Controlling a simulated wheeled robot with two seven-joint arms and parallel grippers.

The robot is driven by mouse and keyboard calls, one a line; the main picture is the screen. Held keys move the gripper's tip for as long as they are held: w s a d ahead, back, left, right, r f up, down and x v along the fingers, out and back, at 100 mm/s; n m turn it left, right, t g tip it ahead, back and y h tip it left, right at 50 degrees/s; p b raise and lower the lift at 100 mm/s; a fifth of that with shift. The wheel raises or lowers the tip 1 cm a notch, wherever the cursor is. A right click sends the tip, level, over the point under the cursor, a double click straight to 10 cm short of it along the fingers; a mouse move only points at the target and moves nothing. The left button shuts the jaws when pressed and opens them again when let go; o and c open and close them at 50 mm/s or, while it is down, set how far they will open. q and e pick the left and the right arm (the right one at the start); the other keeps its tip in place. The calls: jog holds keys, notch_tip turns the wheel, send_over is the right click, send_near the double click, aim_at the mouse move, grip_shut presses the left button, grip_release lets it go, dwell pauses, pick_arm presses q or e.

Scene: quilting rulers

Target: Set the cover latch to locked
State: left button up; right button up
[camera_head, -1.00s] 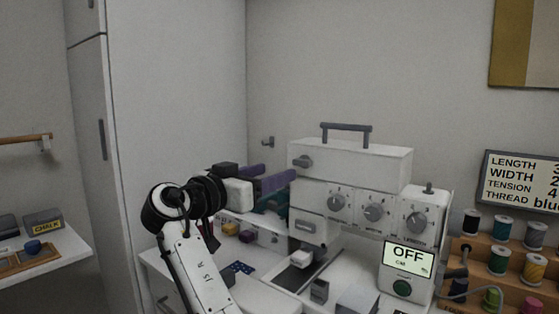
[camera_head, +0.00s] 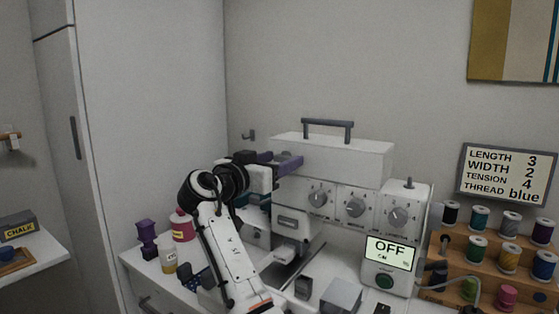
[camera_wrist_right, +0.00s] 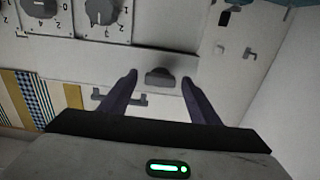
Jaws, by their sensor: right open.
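The white sewing machine (camera_head: 350,165) has a top cover with a grey handle (camera_head: 328,124). In the right wrist view, which looks upside down, the small dark grey latch (camera_wrist_right: 160,76) lies crosswise on the white cover front. My right gripper (camera_head: 284,162) is open with its purple fingers at the cover's left front. In the wrist view the latch shows between the two fingertips, with a gap on either side; how far beyond the tips it lies I cannot tell. In the head view the gripper hides the latch. My left gripper is not in view.
Dials (camera_head: 355,206) sit below the cover, and a screen (camera_head: 390,252) reads OFF. A spool rack (camera_head: 475,252) stands at right. Bottles (camera_head: 182,226) stand at left. A wall hook (camera_head: 248,135) is behind. The space above the cover is clear.

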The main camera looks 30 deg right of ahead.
jog(key=c, duration=1.1)
jog(key=shift+o, duration=0.2)
